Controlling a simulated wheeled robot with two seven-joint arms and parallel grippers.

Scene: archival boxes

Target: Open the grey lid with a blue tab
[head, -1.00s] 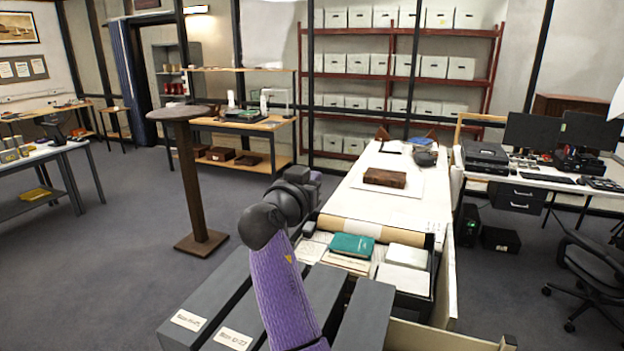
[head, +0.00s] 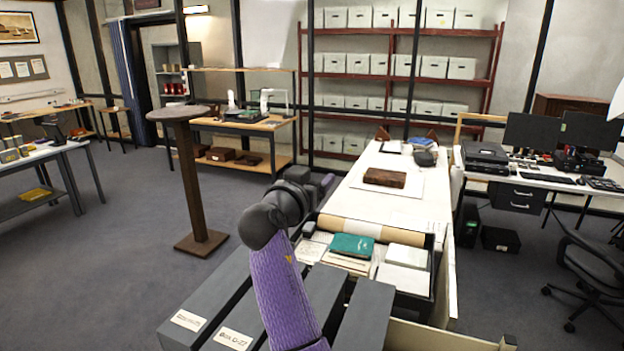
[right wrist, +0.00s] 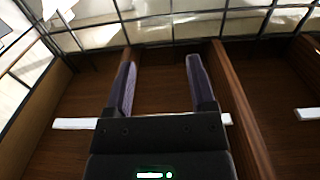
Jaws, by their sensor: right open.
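Several long grey boxes (head: 365,315) lie side by side at the bottom of the head view, two of them with white labels. I cannot make out a blue tab on them; my right arm covers part of them. My right gripper (head: 326,182) is beyond the boxes, near the left edge of the long white table. In the right wrist view my right gripper (right wrist: 160,65) is open, its two purple fingers apart with nothing between them. My left gripper is not in view.
The white table (head: 360,208) holds a brown box (head: 384,177) and a paper roll (head: 349,229). A tray of papers with a green book (head: 352,245) stands before it. A round-topped wooden stand (head: 180,114) is to the left. The floor there is clear.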

